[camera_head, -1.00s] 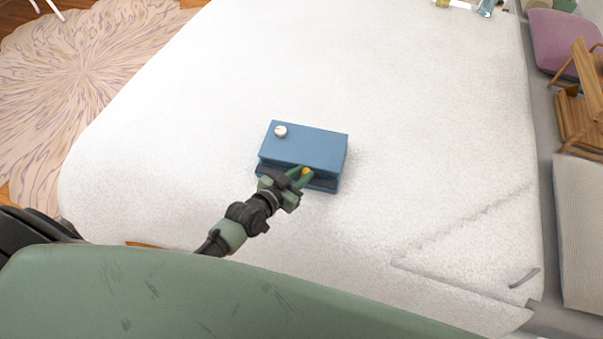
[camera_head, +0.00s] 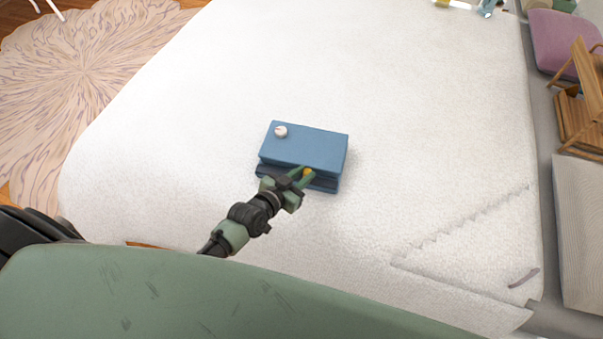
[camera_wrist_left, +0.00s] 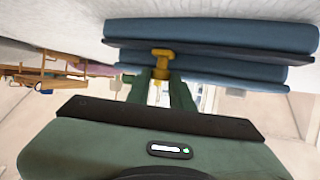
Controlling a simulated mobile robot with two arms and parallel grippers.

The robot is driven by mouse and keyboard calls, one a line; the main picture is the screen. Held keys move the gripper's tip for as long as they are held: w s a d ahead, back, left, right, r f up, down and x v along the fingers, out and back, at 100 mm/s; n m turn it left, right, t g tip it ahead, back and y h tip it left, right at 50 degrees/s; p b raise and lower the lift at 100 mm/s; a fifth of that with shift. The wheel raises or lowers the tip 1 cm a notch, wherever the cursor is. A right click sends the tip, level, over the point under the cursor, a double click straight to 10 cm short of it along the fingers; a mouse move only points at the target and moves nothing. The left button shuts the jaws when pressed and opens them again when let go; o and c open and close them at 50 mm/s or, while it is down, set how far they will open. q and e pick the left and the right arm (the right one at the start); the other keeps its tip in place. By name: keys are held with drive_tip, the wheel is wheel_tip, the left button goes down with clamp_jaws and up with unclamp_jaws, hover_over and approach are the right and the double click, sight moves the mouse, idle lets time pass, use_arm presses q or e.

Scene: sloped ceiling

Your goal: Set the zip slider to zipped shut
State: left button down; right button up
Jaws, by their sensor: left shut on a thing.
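The blue box-like case (camera_head: 312,148) lies on the white surface, with a dark groove along its near side. The yellow zip slider (camera_head: 307,171) sits on that near side, toward the right end in the head view. My left gripper (camera_head: 299,175) is at the near side, shut on the slider. In the left wrist view the slider (camera_wrist_left: 162,62) stands between the fingertips of my left gripper (camera_wrist_left: 161,80), against the blue case (camera_wrist_left: 215,70) with its dark groove. A round white knob (camera_head: 281,131) sits on the case's top at the far left. My right gripper is not in view.
The broad white surface (camera_head: 400,80) around the case is clear. A wooden chair (camera_head: 585,95) and a mauve cushion (camera_head: 560,42) are at the right. Small items (camera_head: 487,8) lie at the far edge. A patterned rug (camera_head: 80,70) is at the left.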

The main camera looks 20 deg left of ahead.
use_arm(q)
drive_tip(key=d, duration=0.2)
drive_tip(key=d+p, duration=0.1)
drive_tip(key=d, duration=0.4)
drive_tip(key=shift+w+d, duration=0.25)
drive_tip(key=shift+d, duration=0.15)
drive_tip(key=shift+a, duration=0.1)
drive_tip(key=c, duration=1.3)
unclamp_jaws()
drive_tip(key=shift+o, duration=0.2)
drive_tip(key=shift+s, duration=0.1)
drive_tip(key=v, duration=0.7)
drive_tip(key=shift+s+r, duration=0.2)
drive_tip(key=shift+r, duration=0.05)
drive_tip(key=shift+a, duration=0.1)
